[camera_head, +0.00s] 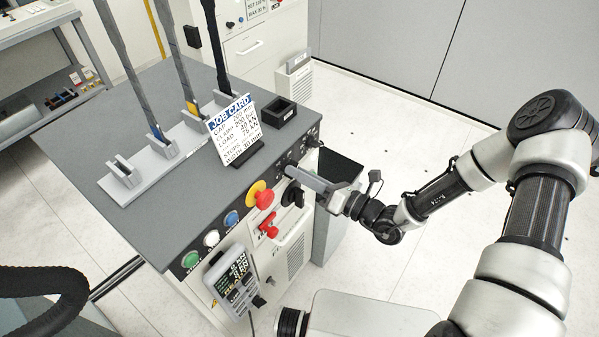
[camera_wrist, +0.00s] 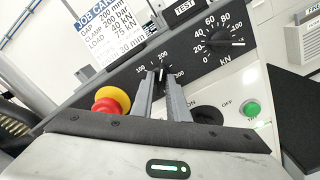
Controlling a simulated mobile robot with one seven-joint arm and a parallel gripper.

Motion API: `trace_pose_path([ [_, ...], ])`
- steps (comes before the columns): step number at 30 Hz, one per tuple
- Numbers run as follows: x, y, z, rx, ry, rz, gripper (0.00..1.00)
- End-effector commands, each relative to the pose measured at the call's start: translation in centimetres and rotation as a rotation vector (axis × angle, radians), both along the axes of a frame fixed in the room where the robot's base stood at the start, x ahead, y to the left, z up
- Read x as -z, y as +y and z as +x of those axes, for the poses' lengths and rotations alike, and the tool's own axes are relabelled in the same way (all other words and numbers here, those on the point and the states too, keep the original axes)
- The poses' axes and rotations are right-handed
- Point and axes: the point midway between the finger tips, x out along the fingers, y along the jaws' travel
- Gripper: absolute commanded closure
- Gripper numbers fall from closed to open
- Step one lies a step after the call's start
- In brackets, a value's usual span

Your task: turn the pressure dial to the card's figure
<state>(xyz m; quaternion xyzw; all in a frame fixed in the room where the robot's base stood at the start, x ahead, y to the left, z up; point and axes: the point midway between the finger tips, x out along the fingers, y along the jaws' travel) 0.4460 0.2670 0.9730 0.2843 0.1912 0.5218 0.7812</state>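The pressure dial (camera_wrist: 161,72), with a scale marked 100, 200 and 300, is on the black front panel. Its pointer looks roughly upright, near the 200 mark. My gripper (camera_wrist: 160,80) is at this dial, its two fingers apart on either side of the knob. Whether they touch the knob cannot be made out. In the head view my gripper (camera_head: 303,180) hides the dial.
A red emergency button (camera_head: 263,198) on a yellow collar is left of my gripper. A kN dial (camera_wrist: 231,42), a black switch (camera_wrist: 207,115) and a green button (camera_wrist: 252,109) are to its right. A handheld display (camera_head: 237,280) hangs at the front.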

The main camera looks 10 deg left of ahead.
Motion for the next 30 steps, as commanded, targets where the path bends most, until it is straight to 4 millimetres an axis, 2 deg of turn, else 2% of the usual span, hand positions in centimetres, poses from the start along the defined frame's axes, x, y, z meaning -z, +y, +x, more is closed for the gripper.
trace_pose_path([
  [13,-0.1,0.0,0.0,0.001,-0.002,0.002,0.77],
  [17,0.0,-0.7,-0.2,0.002,-0.001,0.0,0.77],
  [23,0.1,-4.1,-1.5,0.005,0.0,0.0,0.77],
  [30,0.0,-9.7,-3.8,0.005,-0.002,-0.001,0.77],
])
